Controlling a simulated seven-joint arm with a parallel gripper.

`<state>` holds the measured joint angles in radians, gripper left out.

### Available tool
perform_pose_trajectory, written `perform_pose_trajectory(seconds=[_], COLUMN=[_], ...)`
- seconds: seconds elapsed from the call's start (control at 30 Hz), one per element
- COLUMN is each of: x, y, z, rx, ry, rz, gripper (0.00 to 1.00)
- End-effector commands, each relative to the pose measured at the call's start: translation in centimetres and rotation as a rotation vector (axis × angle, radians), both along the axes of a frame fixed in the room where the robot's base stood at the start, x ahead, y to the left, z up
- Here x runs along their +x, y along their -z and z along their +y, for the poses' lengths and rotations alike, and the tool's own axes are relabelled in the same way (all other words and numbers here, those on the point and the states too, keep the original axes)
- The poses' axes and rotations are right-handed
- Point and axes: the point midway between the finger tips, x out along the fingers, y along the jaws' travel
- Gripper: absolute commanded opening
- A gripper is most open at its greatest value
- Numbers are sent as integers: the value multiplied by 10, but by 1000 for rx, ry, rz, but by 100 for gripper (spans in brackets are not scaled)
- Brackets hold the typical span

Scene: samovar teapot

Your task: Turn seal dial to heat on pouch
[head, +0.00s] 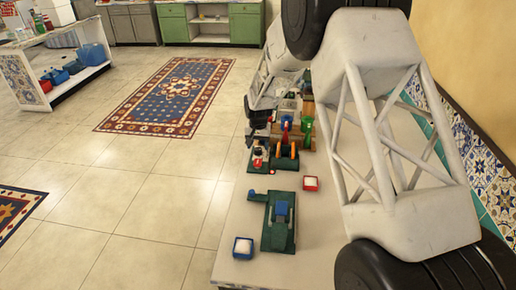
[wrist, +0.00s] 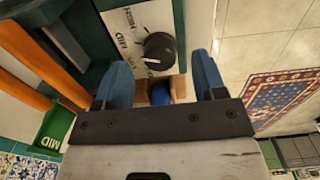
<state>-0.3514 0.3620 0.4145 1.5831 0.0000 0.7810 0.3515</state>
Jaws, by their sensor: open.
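The seal dial (wrist: 160,50) is a round black knob with a white pointer line on a white plate (wrist: 123,25). The plate has dark lettering, including MID, beside the knob. My gripper (wrist: 161,80) is open, with its two blue fingers apart on either side of the space before the knob. The fingers do not appear to touch the knob. A blue rounded thing (wrist: 160,92) and light wood show between the fingers, near the gripper base. In the head view the dial cannot be made out, and my arm hides part of the bench. I cannot identify the pouch.
Orange bars (wrist: 32,60) and a green block marked MID (wrist: 54,127) lie left of the gripper in the wrist view.

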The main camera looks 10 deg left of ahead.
Motion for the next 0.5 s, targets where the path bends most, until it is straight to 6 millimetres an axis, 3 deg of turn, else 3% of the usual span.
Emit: perform_pose_trajectory(seconds=[0.3, 0.5], x=[0, 0], y=[-41, -54], z=[0, 0], rx=[0, 0], ry=[0, 0], rz=[-1, 0], gripper=[64, 64])
